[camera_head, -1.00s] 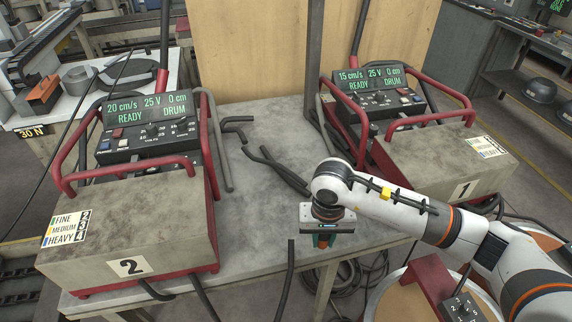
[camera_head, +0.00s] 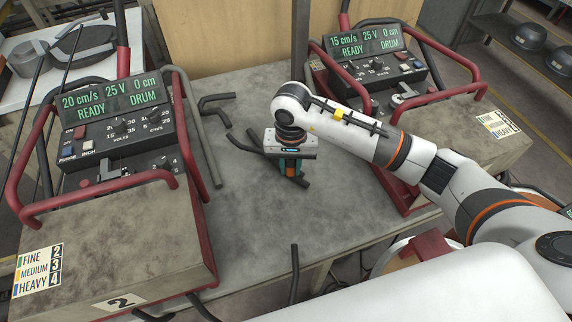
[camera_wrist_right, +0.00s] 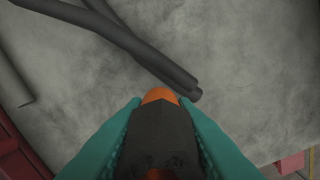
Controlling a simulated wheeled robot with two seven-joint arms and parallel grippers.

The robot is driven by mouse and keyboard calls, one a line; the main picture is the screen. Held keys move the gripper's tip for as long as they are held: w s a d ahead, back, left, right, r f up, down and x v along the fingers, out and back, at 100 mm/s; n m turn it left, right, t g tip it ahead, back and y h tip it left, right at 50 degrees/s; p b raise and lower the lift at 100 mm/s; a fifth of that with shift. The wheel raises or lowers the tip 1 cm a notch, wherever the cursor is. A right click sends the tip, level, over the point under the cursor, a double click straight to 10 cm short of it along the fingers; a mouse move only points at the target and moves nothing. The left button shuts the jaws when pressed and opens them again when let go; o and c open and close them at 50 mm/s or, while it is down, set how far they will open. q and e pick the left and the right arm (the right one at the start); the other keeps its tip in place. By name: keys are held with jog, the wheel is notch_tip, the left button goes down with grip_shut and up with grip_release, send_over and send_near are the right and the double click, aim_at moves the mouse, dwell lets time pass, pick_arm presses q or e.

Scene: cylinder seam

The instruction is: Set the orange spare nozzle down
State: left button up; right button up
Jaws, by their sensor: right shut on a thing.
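The orange nozzle (camera_wrist_right: 160,95) shows in the right wrist view as an orange tip beyond a dark body between the teal fingers. My right gripper (camera_wrist_right: 160,108) is shut on it. In the head view my right gripper (camera_head: 289,171) points down over the grey worktable (camera_head: 255,220), close to some dark cables or rods. Its body hides most of the nozzle there. I cannot tell whether the nozzle touches the tabletop. My left gripper is not in view.
Dark rods (camera_wrist_right: 135,42) lie just beyond the nozzle tip. A welding unit with red bars (camera_head: 110,140) stands at left, and another (camera_head: 375,65) at right. The front middle of the tabletop is mostly clear.

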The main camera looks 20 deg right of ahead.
aim_at(290, 185)
jog(key=shift+s+f, duration=0.2)
jog(key=shift+f, duration=0.6)
jog(key=f, duration=0.1)
jog(key=f+p, duration=0.1)
jog(key=f, duration=0.2)
jog(key=shift+w+p, duration=0.3)
jog(key=shift+p, duration=0.1)
jog(key=shift+f+b, duration=0.2)
jog(key=shift+b, duration=0.1)
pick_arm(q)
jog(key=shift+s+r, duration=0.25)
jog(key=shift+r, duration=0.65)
pick_arm(e)
jog(key=o, duration=1)
